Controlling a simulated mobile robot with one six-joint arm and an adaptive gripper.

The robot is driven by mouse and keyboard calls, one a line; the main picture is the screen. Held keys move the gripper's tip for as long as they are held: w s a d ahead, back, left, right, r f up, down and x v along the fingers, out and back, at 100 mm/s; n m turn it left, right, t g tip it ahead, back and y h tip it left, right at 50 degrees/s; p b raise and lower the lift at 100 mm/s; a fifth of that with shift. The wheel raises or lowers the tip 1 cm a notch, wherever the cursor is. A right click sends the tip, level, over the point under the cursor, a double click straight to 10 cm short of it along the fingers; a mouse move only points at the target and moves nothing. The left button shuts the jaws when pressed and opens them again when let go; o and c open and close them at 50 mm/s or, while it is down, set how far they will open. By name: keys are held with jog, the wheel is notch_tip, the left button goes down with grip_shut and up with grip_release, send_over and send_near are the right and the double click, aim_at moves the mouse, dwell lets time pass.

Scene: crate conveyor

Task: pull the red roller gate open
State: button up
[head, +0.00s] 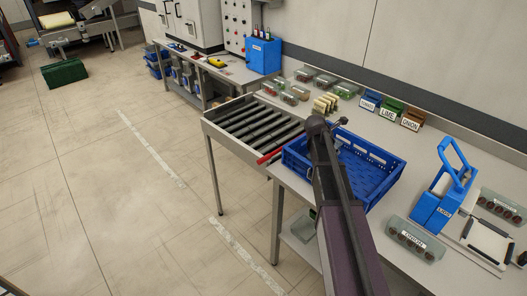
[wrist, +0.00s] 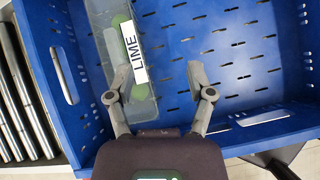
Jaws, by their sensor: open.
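The red roller gate (head: 269,156) shows in the head view as a short red bar at the near right end of the roller conveyor (head: 208,127), beside the left side of the blue crate (head: 384,158). I do not see the gate in the wrist view. My gripper (wrist: 157,72) is open over the blue crate (wrist: 240,20), to the right of the gate. A clear container labelled LIME (wrist: 138,53) lies in the crate, close to the left finger; I cannot tell whether they touch. In the head view my arm hides part of the crate and most of the gripper.
Conveyor rollers (wrist: 22,95) show left of the crate in the wrist view. Label holders (head: 390,110) and a blue carrier (head: 440,200) are farther right. The floor left of the conveyor is free.

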jog(key=w+a+r+n+y+p, duration=0.15)
jog(key=a+y+p, duration=0.25)
jog(key=a, duration=0.8)
notch_tip(320, 180, up, 4)
jog(key=n+g+y+p, duration=0.1)
jog(key=g+y+p, duration=0.1)
jog(key=y+p, duration=0.2)
send_over(263, 159)
jog(key=s+d, duration=0.2)
jog(key=shift+a+f, duration=0.15)
jog(key=shift+a, duration=0.05)
jog(key=shift+w+f+b, duration=0.1)
jog(key=shift+f+b, duration=0.05)
jog(key=shift+b, duration=0.25)
jog(key=b+x, duration=1.3)
jog(key=shift+f, duration=0.25)
grip_shut()
